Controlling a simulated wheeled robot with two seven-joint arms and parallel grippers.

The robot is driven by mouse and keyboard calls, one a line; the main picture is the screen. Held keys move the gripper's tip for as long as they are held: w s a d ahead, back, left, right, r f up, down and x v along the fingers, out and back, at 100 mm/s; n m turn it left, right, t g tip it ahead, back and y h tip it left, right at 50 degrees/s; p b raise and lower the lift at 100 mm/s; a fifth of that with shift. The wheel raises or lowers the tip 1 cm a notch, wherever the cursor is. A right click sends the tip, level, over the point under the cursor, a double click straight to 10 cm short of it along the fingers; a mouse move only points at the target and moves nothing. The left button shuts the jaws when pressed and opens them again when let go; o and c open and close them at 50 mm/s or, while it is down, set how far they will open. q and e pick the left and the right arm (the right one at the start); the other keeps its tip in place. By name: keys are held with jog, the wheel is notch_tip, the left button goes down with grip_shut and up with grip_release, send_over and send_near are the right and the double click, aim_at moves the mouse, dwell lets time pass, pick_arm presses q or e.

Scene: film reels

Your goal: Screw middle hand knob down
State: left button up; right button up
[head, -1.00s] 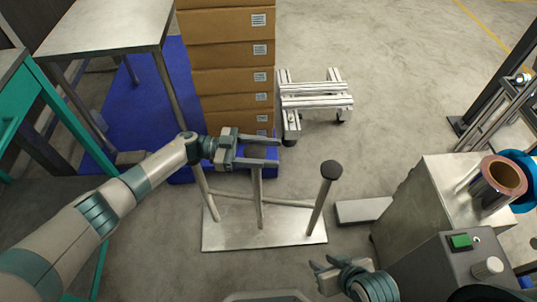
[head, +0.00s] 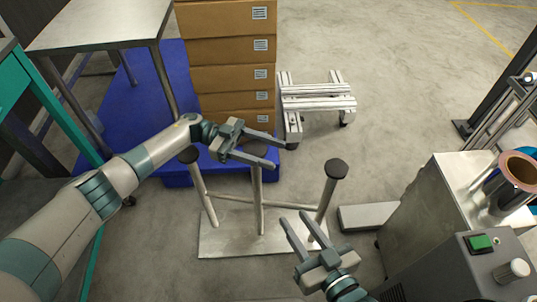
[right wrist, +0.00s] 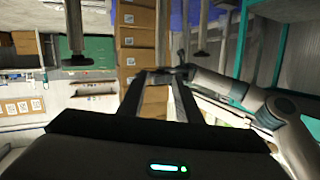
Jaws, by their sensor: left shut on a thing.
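A metal stand (head: 222,246) on the floor carries three upright posts with dark round knobs. The left knob (head: 189,154) and the right knob (head: 336,168) are clear of my grippers. The middle knob (head: 254,149) is partly hidden by my left gripper (head: 258,149), whose two fingers are shut on it at the top of the middle post (head: 258,205). My right gripper (head: 303,230) is open and empty, low near the right post. Its spread fingers (right wrist: 160,95) also show in the right wrist view.
Stacked cardboard boxes (head: 233,76) on a blue base (head: 175,171) stand behind the stand. A white wheeled frame (head: 317,102) is behind at right. A grey machine (head: 440,270) with a green button is at right. Floor (head: 400,110) is clear at back right.

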pick_arm(q)
jog(key=shift+s+r+m+g+y+b, duration=0.1)
jog(key=shift+r+m+g+y+b, duration=0.1)
jog(key=shift+m+g+y+b, duration=0.4)
jog(key=shift+r+m+g+y+b, duration=0.1)
jog(key=shift+r+m+g+b, duration=0.15)
jog(key=shift+g+b, duration=0.6)
pick_arm(e)
jog(key=s+a+r+t+y, duration=0.1)
jog(key=s+r+t+y, duration=0.1)
jog(key=r+t, duration=0.5)
jog(key=shift+s+a+r+t+y, duration=0.3)
jog(key=shift+s+r, duration=0.3)
jog(key=shift+r, duration=2.05)
pick_arm(q)
jog(key=o, duration=0.8)
jog(key=shift+o, duration=1.2)
jog(key=shift+s+f, duration=0.1)
jog(key=shift+f, duration=0.15)
pick_arm(e)
jog(key=shift+d, duration=0.1)
